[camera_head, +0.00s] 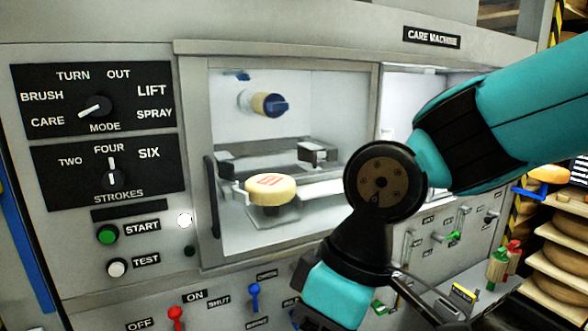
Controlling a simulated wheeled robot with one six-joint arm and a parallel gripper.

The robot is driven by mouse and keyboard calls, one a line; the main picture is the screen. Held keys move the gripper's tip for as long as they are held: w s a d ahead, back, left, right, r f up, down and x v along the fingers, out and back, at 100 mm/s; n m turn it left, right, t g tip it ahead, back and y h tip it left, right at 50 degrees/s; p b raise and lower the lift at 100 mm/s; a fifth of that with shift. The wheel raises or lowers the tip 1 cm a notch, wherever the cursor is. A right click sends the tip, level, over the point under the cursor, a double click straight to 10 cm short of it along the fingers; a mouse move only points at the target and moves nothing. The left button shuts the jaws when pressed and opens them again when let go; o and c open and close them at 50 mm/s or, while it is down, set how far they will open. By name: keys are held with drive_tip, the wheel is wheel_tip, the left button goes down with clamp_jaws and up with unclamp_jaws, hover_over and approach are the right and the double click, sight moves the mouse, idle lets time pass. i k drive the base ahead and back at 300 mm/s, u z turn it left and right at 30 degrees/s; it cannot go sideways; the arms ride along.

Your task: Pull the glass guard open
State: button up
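The glass guard (330,100) is a clear pane in a grey metal frame on the front of the care machine. It covers the left part of the lit chamber. A dark vertical handle (212,197) stands at its lower left edge. Behind the pane, a pale round cheese wheel (271,190) with a red mark sits on a support. A round brush-like part with a blue end (268,104) is above it. My teal and black arm crosses the right side and hides the guard's lower right corner.
Left of the guard are the mode dial (98,106), strokes dial (112,178), green start button (108,234) and white test button (117,267). Red (176,318) and blue (254,296) levers stick out below. Shelves of cheese wheels (560,248) stand at the right.

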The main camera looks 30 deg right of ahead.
sight(192, 71)
drive_tip(key=u, duration=1.5)
drive_tip(key=k, duration=0.8)
drive_tip(key=z, duration=1.35)
drive_tip(key=i, duration=0.5)
drive_tip(key=z, duration=0.1)
